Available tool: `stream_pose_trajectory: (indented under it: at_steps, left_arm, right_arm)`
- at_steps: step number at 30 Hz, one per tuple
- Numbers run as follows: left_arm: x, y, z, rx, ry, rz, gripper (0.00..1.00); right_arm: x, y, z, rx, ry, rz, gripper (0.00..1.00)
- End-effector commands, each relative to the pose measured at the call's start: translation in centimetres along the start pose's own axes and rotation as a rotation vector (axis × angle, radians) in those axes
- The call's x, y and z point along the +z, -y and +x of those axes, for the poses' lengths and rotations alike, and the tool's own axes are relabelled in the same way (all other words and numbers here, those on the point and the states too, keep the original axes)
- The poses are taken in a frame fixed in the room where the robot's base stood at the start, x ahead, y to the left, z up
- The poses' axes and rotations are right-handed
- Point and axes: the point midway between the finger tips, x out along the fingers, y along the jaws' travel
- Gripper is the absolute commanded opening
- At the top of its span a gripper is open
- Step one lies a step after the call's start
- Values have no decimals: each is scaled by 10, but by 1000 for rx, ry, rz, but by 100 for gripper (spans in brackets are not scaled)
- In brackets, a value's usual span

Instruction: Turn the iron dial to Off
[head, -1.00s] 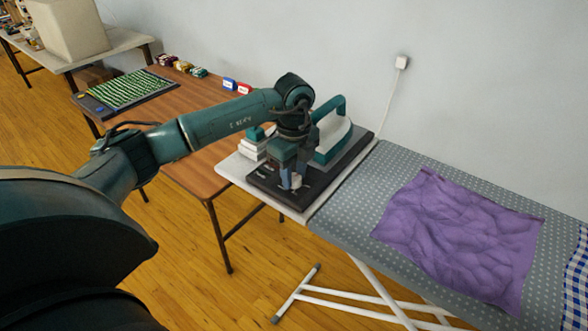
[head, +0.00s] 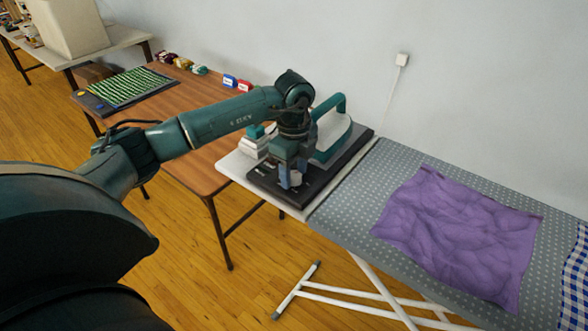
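The iron (head: 335,130), teal and white, rests on a black base (head: 262,182) at the left end of the ironing board. A small pale dial (head: 297,179) sits at the near end of this base. My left gripper (head: 291,182) points down over the dial, with its fingers at the dial's sides, and looks shut on it. The fingers partly hide the dial, and its setting and the base's markings are too small to read. My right gripper is out of view.
The grey dotted ironing board (head: 355,215) carries a crumpled purple cloth (head: 460,230) and a blue checked cloth (head: 575,275). A brown table (head: 195,160) at left holds a green striped piece (head: 130,88) and small coloured packs. A wall socket (head: 402,59) has a white cord.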

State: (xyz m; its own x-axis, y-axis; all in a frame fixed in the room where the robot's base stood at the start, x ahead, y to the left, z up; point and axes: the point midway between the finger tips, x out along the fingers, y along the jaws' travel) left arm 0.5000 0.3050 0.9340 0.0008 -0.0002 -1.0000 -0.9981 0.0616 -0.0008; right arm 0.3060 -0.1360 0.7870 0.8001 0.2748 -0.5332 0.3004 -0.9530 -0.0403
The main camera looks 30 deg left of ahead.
Motion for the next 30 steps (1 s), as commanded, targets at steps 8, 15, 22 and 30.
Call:
stream_pose_trajectory:
  at_steps: [8, 15, 22, 30]
  left_arm:
    - [0, 0, 0, 0, 0, 1, 54]
    - [0, 1, -19, -4, 0, 2, 54]
    - [0, 1, -70, -6, 0, 1, 54]
    - [0, 1, -119, -3, -1, 0, 54]
  right_arm:
    - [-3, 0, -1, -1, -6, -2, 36]
    - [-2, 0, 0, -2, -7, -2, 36]
    - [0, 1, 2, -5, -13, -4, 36]
    - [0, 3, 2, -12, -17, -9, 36]
